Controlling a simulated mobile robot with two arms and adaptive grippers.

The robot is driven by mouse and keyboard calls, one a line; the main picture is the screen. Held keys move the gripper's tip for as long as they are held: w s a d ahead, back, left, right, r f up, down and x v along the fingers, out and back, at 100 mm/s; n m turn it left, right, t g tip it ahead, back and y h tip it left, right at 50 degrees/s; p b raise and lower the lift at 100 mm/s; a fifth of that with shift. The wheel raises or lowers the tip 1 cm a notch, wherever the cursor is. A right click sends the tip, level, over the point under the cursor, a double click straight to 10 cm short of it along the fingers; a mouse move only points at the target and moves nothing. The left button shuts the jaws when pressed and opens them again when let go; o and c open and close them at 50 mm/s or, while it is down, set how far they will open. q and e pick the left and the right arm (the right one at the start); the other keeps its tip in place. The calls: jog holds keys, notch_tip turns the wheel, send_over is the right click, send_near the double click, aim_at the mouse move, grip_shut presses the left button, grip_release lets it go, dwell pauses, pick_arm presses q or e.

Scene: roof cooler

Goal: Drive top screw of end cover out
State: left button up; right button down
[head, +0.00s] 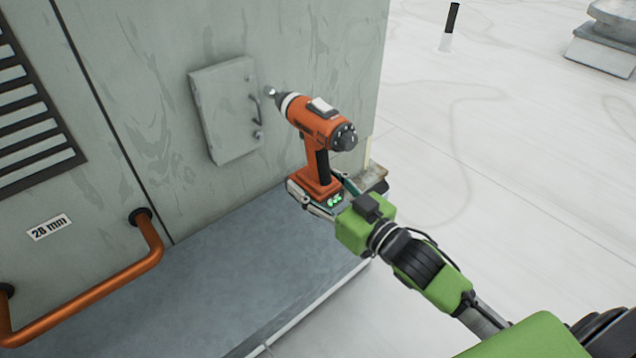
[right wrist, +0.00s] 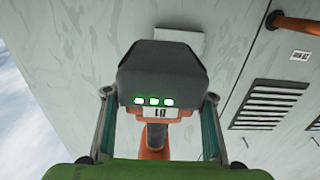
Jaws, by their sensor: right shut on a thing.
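A small grey cover panel (head: 222,115) with a dark handle is on the pale green-grey wall. My right gripper (head: 332,196) is shut on the battery base of an orange cordless drill (head: 318,130). The drill stands upright, its nose pointing left to the upper right edge of the cover. A small round silver piece (head: 270,91) shows at the drill's tip; I cannot tell if it is a screw head or the bit, or if they touch. In the right wrist view the drill's dark battery (right wrist: 160,75), with green lights, sits between both fingers and hides the tip. My left gripper is not in view.
A copper-coloured pipe (head: 95,292) stands out from the wall at lower left, by a "28 mm" label (head: 50,228). A dark louvred vent (head: 35,120) is at far left. A grey ledge (head: 220,265) runs below the wall. The pale roof at right is mostly clear.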

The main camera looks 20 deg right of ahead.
jog(key=shift+w+a+r, duration=0.25)
jog(key=shift+w+r, duration=0.1)
jog(key=shift+w, duration=0.25)
jog(key=shift+w+a+f, duration=0.1)
jog(key=shift+w, duration=0.5)
jog(key=shift+b+x, duration=0.45)
jog(key=shift+x, duration=0.8)
jog(key=shift+a+p, duration=0.1)
jog(key=shift+p, duration=0.2)
